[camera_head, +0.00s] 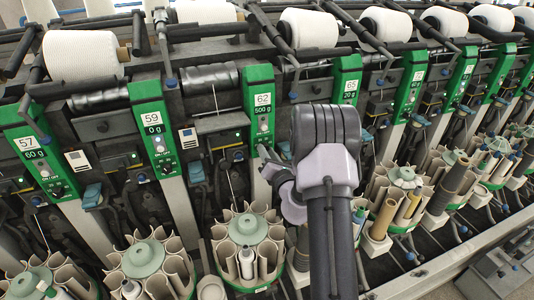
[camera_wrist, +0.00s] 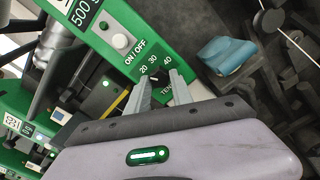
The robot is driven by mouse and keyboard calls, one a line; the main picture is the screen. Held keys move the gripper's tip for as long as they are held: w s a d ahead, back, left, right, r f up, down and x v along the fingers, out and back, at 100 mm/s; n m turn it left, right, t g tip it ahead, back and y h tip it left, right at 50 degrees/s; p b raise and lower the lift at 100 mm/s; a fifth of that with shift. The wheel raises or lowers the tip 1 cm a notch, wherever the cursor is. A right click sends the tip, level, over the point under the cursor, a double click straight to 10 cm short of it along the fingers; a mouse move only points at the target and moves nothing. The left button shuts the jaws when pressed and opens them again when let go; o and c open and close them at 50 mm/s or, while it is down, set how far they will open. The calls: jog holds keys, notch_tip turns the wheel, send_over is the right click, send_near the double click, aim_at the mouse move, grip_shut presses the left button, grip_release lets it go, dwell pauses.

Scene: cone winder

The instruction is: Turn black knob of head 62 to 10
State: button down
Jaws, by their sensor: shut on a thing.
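The head 62 panel (camera_head: 261,105) is a green upright plate with a "62" label and "500 g" in the head view. In the wrist view its panel (camera_wrist: 97,38) shows "500", a white ON/OFF button (camera_wrist: 121,41) and a dial marked 20, 30, 40. The black knob (camera_wrist: 160,77) sits below these numbers, largely hidden between the fingers. My gripper (camera_wrist: 161,80) is shut on the knob, one grey finger on each side. In the head view my gripper (camera_head: 268,158) is at the lower end of the panel, and the knob is hidden. The knob's pointer cannot be read.
A light-blue lever (camera_wrist: 226,55) stands just right of the panel. Neighbouring heads 59 (camera_head: 153,125) and 65 (camera_head: 345,90) flank head 62. Below stands a round bobbin magazine (camera_head: 247,229); white yarn cones (camera_head: 308,28) line the top.

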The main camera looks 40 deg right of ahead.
jog(key=shift+f+n+b, duration=0.1)
jog(key=shift+n+b, duration=1.25)
jog(key=shift+n, duration=3.05)
jog(key=c, duration=1.1)
grip_release()
jog(key=p+v, duration=0.3)
jog(key=v, duration=1.4)
jog(key=shift+s, duration=0.3)
